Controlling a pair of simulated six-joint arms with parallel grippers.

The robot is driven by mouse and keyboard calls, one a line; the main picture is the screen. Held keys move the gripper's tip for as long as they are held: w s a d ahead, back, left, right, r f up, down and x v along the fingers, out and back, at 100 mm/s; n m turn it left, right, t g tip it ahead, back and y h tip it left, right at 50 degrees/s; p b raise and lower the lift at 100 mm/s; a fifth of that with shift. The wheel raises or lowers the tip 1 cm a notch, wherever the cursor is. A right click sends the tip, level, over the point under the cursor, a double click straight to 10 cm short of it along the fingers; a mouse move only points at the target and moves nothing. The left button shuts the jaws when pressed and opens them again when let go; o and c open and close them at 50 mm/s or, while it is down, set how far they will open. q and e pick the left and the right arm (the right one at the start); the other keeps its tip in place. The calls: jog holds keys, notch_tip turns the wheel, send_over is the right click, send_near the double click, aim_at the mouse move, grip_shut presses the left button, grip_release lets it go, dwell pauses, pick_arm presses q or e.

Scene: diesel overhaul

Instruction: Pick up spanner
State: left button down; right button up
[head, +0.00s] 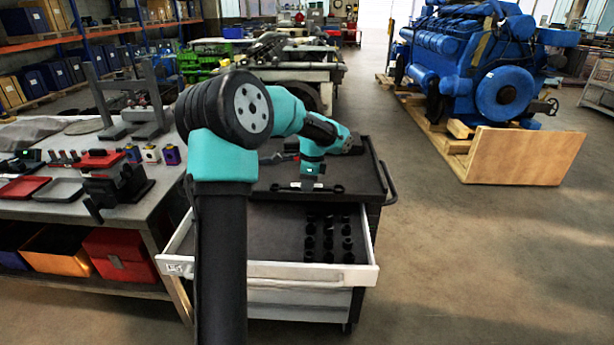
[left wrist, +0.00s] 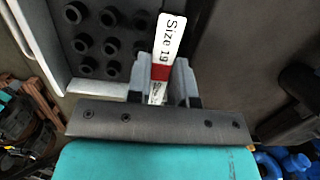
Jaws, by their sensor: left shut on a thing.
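A spanner (left wrist: 168,38) shows in the left wrist view as a pale strip marked "Size 19" with a red band. My left gripper (left wrist: 172,82) is shut on it, and the strip sticks out beyond the grey fingers. In the head view my left gripper (head: 307,183) points down at the front edge of the tool cart's dark top (head: 265,178), above the open drawer. I cannot make out the spanner's ends clearly there. My right gripper is not in view.
The cart's open drawer (head: 270,271) holds several black sockets (head: 328,240) on its right side. A workbench (head: 130,207) with trays and fixtures stands at the left. A blue engine (head: 470,60) on a wooden pallet stands at the back right. The floor between is clear.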

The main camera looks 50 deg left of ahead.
pick_arm(q)
jog(key=shift+s+d+r, duration=0.1)
jog(key=shift+s+d, duration=0.75)
jog(key=shift+d, duration=0.1)
